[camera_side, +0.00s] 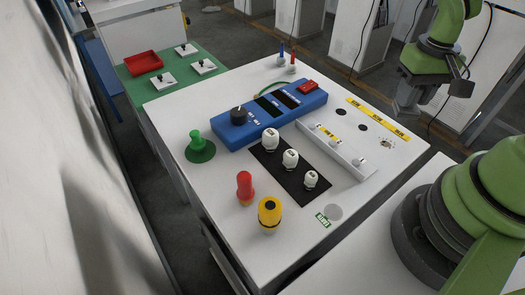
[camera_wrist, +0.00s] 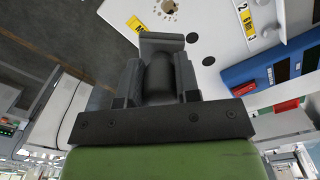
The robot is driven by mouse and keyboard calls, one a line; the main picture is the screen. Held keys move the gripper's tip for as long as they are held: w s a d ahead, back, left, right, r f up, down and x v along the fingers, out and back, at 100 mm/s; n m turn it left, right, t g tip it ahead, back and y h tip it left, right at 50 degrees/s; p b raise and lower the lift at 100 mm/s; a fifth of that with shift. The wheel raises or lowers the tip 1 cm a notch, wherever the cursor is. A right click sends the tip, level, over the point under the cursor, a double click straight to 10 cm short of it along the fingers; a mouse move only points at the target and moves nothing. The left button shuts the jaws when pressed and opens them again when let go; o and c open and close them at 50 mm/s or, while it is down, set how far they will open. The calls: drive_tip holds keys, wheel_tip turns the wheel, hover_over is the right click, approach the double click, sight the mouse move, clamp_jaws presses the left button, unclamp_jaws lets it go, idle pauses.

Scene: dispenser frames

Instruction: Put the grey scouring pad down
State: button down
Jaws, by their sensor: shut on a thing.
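My gripper (camera_side: 408,98) hangs in the air by the upper right edge of the white table in the side view. In the wrist view my gripper (camera_wrist: 159,65) is shut on a dark grey piece, which I take to be the grey scouring pad (camera_wrist: 162,41). It sticks out past the fingertips, and the fingers hide part of it. I cannot make out the pad clearly in the side view. The white table (camera_side: 392,185) shows below and to the left of my gripper.
A blue box (camera_side: 262,122) stands mid-table. A dark strip (camera_side: 268,172) bears white knobbed pieces, with a pale rail (camera_side: 345,160) beside it. A green knob (camera_side: 199,150), red piece (camera_side: 244,188) and yellow piece (camera_side: 269,213) stand nearer the front. The lower right table area looks mostly clear.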

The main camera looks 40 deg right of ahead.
drive_tip(key=w+a+n, duration=0.5)
drive_tip(key=w+a, duration=0.9)
drive_tip(key=a+r+n, duration=0.2)
drive_tip(key=a+n, duration=0.2)
drive_tip(key=a, duration=1.6)
drive_tip(key=f, duration=0.9)
drive_tip(key=shift+w+a+f, duration=0.1)
drive_tip(key=shift+w+a, duration=0.05)
drive_tip(key=shift+a, duration=0.2)
drive_tip(key=shift+f, duration=0.45)
drive_tip(key=c, duration=0.8)
unclamp_jaws()
drive_tip(key=shift+f, duration=0.1)
